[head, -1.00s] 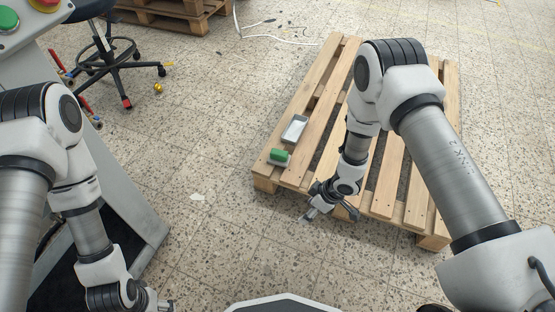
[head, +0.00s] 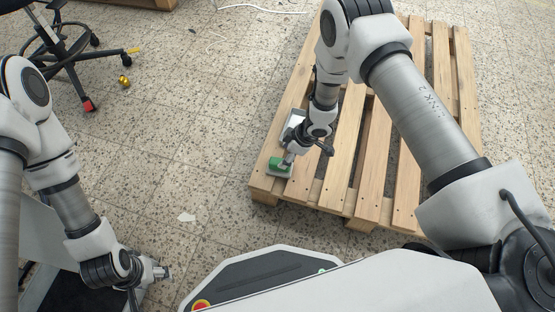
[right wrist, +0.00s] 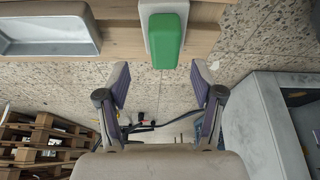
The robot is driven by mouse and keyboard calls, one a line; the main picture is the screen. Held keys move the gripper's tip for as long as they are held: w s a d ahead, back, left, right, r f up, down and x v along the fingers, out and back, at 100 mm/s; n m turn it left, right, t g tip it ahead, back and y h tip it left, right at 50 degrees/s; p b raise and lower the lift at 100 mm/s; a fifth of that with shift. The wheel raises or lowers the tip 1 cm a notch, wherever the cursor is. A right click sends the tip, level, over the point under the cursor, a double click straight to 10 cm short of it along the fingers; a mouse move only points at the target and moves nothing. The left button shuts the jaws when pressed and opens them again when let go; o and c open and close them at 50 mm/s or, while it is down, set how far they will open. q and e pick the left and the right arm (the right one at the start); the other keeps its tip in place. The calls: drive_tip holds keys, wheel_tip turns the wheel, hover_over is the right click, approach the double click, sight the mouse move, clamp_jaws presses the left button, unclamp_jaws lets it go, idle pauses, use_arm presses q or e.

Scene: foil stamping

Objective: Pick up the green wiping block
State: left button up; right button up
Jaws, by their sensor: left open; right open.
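The green wiping block (head: 274,163) rests on a pale base at the near left corner of the wooden pallet. In the right wrist view the green block (right wrist: 166,42) shows at the top centre, just beyond the fingertips. My right gripper (head: 285,163) is at the block's right side in the head view. In the right wrist view my right gripper (right wrist: 160,80) is open, its two fingers apart with nothing between them. My left gripper (head: 166,272) is open and empty at the lower left, far from the block.
A shallow metal tray (head: 289,127) lies on the pallet (head: 372,165) behind the block, partly hidden by my right arm; it also shows in the right wrist view (right wrist: 50,47). A wheeled stool (head: 62,45) stands at the upper left. Speckled floor left of the pallet is mostly clear.

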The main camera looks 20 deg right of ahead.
drive_tip(key=b+x, duration=0.1)
drive_tip(key=x, duration=0.1)
drive_tip(key=b+x, duration=0.1)
drive_tip(key=x, duration=0.1)
drive_tip(key=b+x, duration=0.1)
drive_tip(key=x, duration=0.1)
drive_tip(key=shift+s, duration=0.3)
drive_tip(key=shift+r, duration=0.1)
drive_tip(key=shift+c, duration=0.6)
clamp_jaws()
wheel_tip(320, 180, up, 9)
drive_tip(key=p, duration=0.5)
drive_tip(key=shift+r, duration=0.55)
drive_tip(key=shift+f, duration=0.1)
